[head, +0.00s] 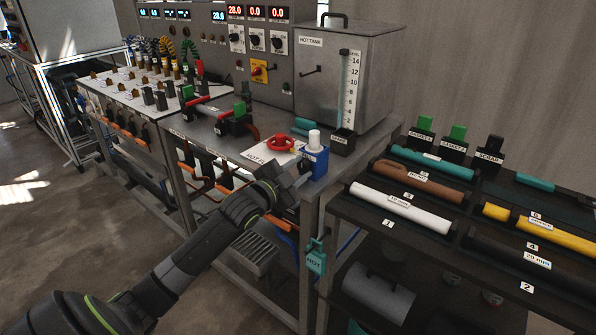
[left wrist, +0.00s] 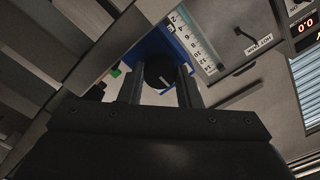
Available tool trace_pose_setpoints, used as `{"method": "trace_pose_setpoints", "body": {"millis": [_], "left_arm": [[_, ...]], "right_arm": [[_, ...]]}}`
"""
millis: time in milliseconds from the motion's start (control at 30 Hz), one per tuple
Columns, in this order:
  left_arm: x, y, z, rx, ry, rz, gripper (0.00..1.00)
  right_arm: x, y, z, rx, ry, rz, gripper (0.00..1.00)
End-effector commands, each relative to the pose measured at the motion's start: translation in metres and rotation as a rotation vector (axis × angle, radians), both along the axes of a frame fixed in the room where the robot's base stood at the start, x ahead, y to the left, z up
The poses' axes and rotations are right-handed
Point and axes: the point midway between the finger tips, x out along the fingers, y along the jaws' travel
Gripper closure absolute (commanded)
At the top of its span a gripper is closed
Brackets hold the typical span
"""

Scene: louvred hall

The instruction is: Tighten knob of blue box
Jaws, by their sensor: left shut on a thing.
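The blue box (head: 318,168) stands at the front right corner of the grey bench, with a white cylinder (head: 314,139) on top. My left gripper (head: 299,178) reaches its front from the left. In the left wrist view the blue box (left wrist: 150,46) shows behind the fingers, and its round black knob (left wrist: 159,70) with a pale pointer mark sits between the two fingers of my left gripper (left wrist: 162,82). The fingers are shut on the knob. In the head view the knob is hidden by the gripper. My right gripper is not in view.
A red handwheel (head: 281,143) sits left of the box. The hot tank (head: 376,75) and a small dark labelled box (head: 343,142) stand behind. A dark rack with coloured tubes, one white (head: 400,207), lies to the right.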

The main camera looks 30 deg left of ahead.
Motion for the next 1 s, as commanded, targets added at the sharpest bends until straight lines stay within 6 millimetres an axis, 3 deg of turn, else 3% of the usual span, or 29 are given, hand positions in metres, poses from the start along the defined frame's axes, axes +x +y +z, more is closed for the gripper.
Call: {"method": "trace_pose_setpoints", "body": {"millis": [167,200,333,733,1000], "left_arm": [[0.0,0.001,-0.003,0.001,0.007,0.003,0.92],[0.0,0.001,-0.003,0.001,0.007,0.003,0.64],[0.0,0.001,-0.002,-0.001,0.005,0.002,0.48],[-0.007,0.002,-0.001,0.002,0.002,0.002,0.48],[-0.049,0.005,0.0,0.005,0.005,0.001,0.48]], "right_arm": [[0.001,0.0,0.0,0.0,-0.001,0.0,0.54],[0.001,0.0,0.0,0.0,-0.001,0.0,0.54],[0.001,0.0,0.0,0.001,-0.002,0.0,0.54],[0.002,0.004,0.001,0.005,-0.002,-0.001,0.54],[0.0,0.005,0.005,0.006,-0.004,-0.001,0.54]]}}
